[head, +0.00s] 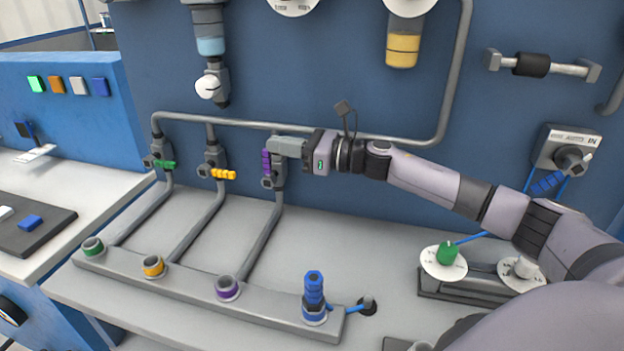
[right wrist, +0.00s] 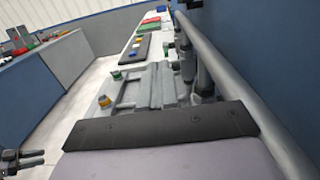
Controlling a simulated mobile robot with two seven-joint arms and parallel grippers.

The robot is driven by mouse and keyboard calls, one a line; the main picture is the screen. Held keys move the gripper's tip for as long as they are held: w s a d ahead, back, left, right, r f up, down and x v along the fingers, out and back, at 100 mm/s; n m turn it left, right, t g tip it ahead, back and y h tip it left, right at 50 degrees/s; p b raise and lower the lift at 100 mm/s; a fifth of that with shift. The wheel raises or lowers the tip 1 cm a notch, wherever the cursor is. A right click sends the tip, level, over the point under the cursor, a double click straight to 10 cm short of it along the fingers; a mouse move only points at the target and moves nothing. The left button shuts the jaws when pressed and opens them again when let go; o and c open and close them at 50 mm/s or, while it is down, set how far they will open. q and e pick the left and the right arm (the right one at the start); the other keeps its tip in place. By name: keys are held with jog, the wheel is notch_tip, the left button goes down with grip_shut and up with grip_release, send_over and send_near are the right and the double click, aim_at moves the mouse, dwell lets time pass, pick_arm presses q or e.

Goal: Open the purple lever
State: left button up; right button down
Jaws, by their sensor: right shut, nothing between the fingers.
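The purple lever (head: 266,162) is on the valve of the third pipe from the left and stands upright along it. My right gripper (head: 277,147) is shut and empty, its fingertips at the top of that valve, just beside the lever's upper end. I cannot tell if they touch. The fingers partly cover the valve. In the right wrist view the grey fingers (right wrist: 160,85) are together, and the purple lever cannot be made out. My left gripper is not in the head view.
The green lever (head: 165,164) and yellow lever (head: 223,174) lie sideways on neighbouring valves. A grey pipe (head: 320,130) runs behind the gripper along the blue wall. Pipes slope down to a rail with a purple-ringed socket (head: 228,288).

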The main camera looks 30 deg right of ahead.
dwell(0.6)
jog(key=b+v, duration=0.2)
jog(key=v, duration=0.5)
jog(key=shift+b, duration=0.3)
dwell(0.4)
